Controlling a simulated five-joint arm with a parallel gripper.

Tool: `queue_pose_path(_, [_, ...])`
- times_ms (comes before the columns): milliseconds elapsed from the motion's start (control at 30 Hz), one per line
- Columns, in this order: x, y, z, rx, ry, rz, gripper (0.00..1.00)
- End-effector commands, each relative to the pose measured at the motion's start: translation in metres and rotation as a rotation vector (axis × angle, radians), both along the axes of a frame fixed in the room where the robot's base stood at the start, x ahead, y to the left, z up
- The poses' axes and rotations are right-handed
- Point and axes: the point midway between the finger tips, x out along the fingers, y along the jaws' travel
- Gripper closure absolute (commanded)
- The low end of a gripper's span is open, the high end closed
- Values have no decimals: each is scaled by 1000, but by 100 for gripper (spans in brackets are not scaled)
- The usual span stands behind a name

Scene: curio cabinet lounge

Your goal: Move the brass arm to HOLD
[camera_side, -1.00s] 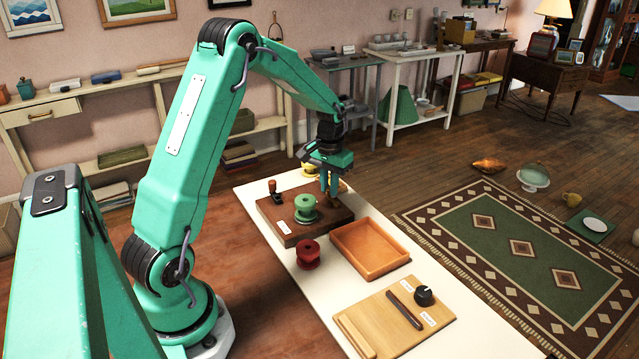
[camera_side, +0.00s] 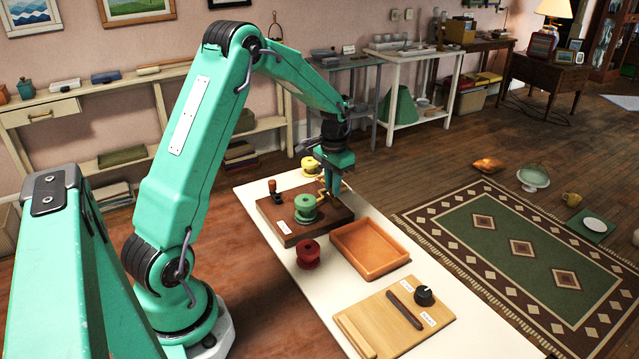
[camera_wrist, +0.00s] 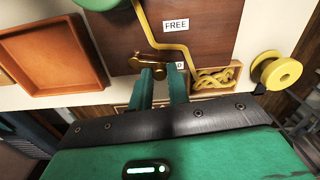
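The brass arm (camera_wrist: 148,63) lies on the dark wooden board (camera_wrist: 110,25), just beyond my fingertips in the wrist view. A FREE label (camera_wrist: 176,24) is on the board above it. A second label (camera_wrist: 180,66), partly hidden by my finger, shows only its end letter. A bent yellow strip (camera_wrist: 158,43) passes over the board near the brass arm. My gripper (camera_wrist: 154,71) points at the brass arm, its two fingers close together. Whether they touch or grip it is unclear. In the side view my gripper (camera_side: 331,190) is low over the board's far right part.
A green spool (camera_side: 306,208) stands on the board. A red spool (camera_side: 308,254) and an orange tray (camera_side: 370,248) are nearer on the white table. A yellow spool (camera_wrist: 276,70) and a small box (camera_wrist: 213,79) of yellow loops are at the right. A wooden panel (camera_side: 380,318) has a black knob.

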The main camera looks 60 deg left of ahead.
Motion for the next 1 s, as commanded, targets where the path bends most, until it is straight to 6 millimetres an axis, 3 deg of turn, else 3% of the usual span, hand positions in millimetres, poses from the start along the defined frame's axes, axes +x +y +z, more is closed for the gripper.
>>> queue_pose_path(33, [0, 0, 0, 0, -1, 0, 72])
queue_pose_path(100, [0, 0, 0, 0, -1, 0, 62])
queue_pose_path(533, [0, 0, 5, 0, 0, 1, 62])
queue_pose_path(1000, [0, 0, 59, 1, -2, 1, 62])
